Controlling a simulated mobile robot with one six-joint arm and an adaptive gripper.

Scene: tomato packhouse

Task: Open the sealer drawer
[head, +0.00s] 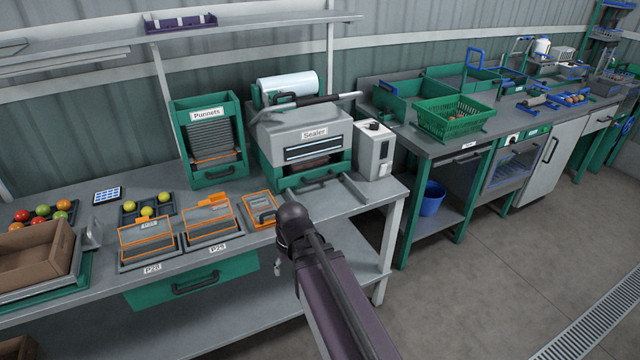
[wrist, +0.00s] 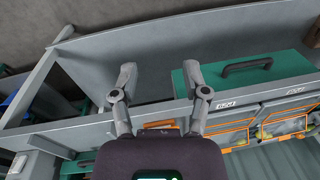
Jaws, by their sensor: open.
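The grey sealer (head: 308,132) stands on the bench with a raised lid arm above it. Its low green drawer (head: 290,184), with a dark handle (head: 320,178), is at the base of its front and looks shut. In the head view my arm hides most of the gripper, which is in front of the bench and apart from the sealer drawer.
A green bench drawer (head: 180,287) with a dark handle hangs under the benchtop; it also shows in the wrist view (wrist: 245,72). Orange-edged punnets (head: 145,240) sit left of the sealer. A grey control box (head: 373,150) stands right of it. Floor to the right is clear.

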